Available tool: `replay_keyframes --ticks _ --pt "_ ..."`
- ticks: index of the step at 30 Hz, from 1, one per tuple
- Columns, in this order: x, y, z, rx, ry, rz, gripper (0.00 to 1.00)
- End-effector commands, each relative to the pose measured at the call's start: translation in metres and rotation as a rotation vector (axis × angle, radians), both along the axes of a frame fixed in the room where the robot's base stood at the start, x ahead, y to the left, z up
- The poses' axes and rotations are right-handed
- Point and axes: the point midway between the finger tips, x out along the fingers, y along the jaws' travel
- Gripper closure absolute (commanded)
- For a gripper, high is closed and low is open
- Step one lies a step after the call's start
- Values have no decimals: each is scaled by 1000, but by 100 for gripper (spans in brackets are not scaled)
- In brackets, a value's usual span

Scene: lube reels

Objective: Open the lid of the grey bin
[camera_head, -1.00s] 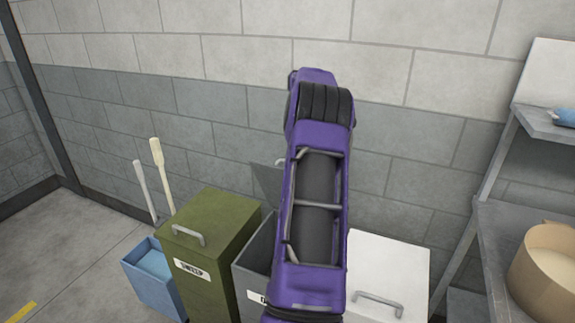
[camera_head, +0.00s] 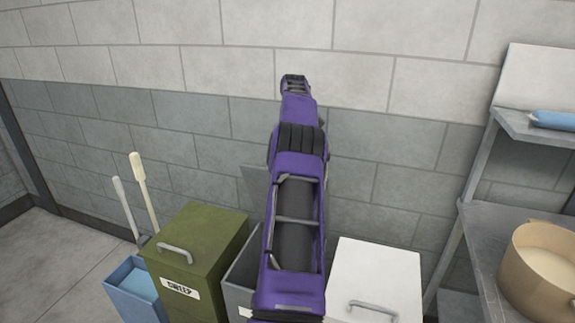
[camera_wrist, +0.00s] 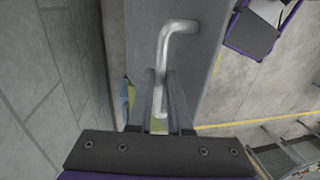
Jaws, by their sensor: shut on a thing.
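The grey bin (camera_head: 240,278) stands between a green bin and a white bin, mostly hidden behind my purple arm in the head view. Its lid (camera_head: 254,190) is raised, showing as a steep grey panel behind the bin, with its right part hidden by my arm. In the wrist view the lid (camera_wrist: 205,55) fills the upper middle, with its bent metal handle (camera_wrist: 178,27). My gripper (camera_wrist: 161,85) has its two fingers on either side of the handle and is shut on it. The head view hides my gripper behind the arm.
The green bin (camera_head: 205,235) is shut, left of the grey bin, with a blue bin (camera_head: 135,285) and long handles beside it. The white bin (camera_head: 385,270) is shut on the right. Shelves (camera_head: 490,225) with a tan pot (camera_head: 540,285) stand far right. A block wall is close behind.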

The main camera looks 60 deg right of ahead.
Motion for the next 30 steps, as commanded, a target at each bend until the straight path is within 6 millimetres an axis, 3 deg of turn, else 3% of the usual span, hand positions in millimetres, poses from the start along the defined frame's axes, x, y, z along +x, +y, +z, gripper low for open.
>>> replay_keyframes --ticks 5,6,11,30 --pt "-4 -1 -8 4 11 -3 100" --pt "-4 -1 -8 4 11 -3 79" --pt "-2 -1 -5 3 8 -2 53" --pt "3 7 -2 -14 -2 1 53"
